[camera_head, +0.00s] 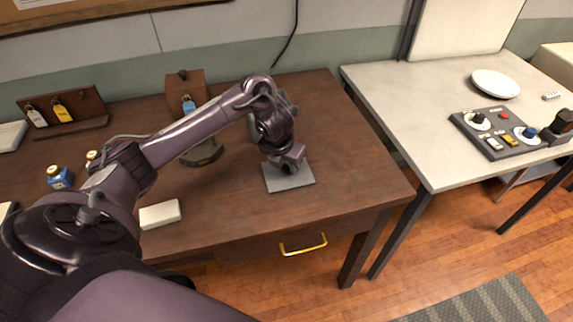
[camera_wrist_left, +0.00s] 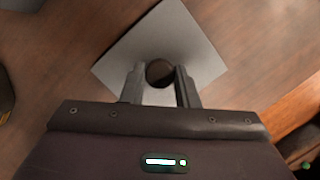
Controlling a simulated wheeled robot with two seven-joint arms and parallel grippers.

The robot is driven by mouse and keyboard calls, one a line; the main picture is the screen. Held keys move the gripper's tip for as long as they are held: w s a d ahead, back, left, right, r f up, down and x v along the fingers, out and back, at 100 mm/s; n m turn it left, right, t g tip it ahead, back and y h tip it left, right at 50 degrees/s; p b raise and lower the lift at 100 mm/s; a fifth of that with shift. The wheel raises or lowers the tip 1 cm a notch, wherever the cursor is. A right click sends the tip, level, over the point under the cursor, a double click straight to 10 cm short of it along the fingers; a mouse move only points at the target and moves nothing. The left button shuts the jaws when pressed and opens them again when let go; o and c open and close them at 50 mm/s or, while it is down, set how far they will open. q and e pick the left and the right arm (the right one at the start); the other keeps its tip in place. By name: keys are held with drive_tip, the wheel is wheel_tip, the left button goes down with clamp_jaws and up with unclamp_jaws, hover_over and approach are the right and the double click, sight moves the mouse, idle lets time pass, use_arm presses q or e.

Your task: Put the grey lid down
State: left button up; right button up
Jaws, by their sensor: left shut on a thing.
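The grey lid (camera_head: 298,180) is a flat square plate near the right end of the dark wooden desk (camera_head: 335,130). In the left wrist view the lid (camera_wrist_left: 207,62) has a dark round knob (camera_wrist_left: 159,73) in its middle. My left gripper (camera_head: 290,168) points down over the lid, and its fingers (camera_wrist_left: 160,85) are shut on the knob, one on each side. The lid looks level and is on or very close to the desk top; I cannot tell whether it touches. My right gripper is in neither view.
A brown box (camera_head: 186,87) with a blue tag stands at the back, and a dark rounded object (camera_head: 203,153) lies left of the lid. A white block (camera_head: 160,214) lies near the front edge. The desk right of the lid is clear. A yellow-handled drawer (camera_head: 303,246) is below.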

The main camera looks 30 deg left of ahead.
sight(281, 180)
use_arm(q)
drive_tip(key=shift+f, duration=0.2)
drive_tip(key=o, duration=0.7)
drive_tip(key=shift+r, duration=0.1)
drive_tip(key=shift+o, duration=1.3)
drive_tip(key=p+v, duration=0.5)
drive_tip(key=v, duration=0.7)
drive_tip(key=shift+r+p, duration=0.15)
drive_tip(key=shift+p, duration=0.15)
